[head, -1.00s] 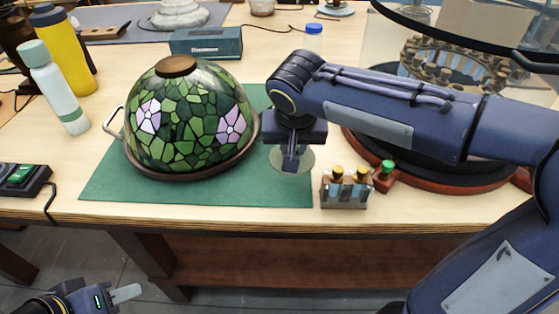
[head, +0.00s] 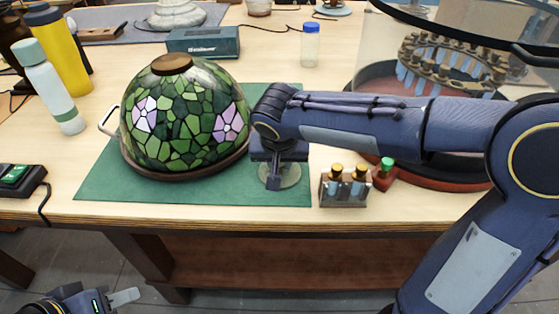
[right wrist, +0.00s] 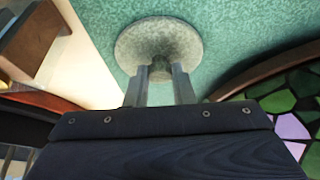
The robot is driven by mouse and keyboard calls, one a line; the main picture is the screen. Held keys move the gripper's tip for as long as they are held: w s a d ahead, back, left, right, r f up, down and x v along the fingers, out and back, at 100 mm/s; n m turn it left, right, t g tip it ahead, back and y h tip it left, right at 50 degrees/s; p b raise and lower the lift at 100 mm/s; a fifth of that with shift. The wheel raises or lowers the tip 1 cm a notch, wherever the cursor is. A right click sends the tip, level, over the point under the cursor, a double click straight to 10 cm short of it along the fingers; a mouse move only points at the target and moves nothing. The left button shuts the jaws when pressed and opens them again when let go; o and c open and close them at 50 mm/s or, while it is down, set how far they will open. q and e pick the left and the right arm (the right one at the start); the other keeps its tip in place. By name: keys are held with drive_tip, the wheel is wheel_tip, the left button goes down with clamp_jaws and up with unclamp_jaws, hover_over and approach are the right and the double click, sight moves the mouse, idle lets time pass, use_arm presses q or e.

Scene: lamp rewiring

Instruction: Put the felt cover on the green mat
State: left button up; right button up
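The felt cover is a round, pale grey-green disc with a knob in its middle (head: 291,177); it also shows in the right wrist view (right wrist: 140,42). It is over the right part of the green mat (head: 105,186), right of the lampshade. I cannot tell whether it touches the mat. My right gripper (head: 273,186) points down, its fingers closed around the knob; its fingers also show in the right wrist view (right wrist: 161,88). My left gripper (head: 124,297) is low at the bottom left, below the table edge, away from the mat; its opening is unclear.
A green stained-glass lampshade (head: 185,125) covers much of the mat. A carousel with a glass cover (head: 440,75) is behind my right arm. A blue-capped bottle (head: 311,45) stands behind.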

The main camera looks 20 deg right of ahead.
drive_tip(key=o, duration=0.4)
drive_tip(key=shift+r+p, duration=0.35)
drive_tip(key=p+v, duration=0.1)
drive_tip(key=v, duration=1)
drive_tip(key=shift+s+a+r, duration=0.1)
drive_tip(key=shift+s+r, duration=0.15)
drive_tip(key=shift+r, duration=0.05)
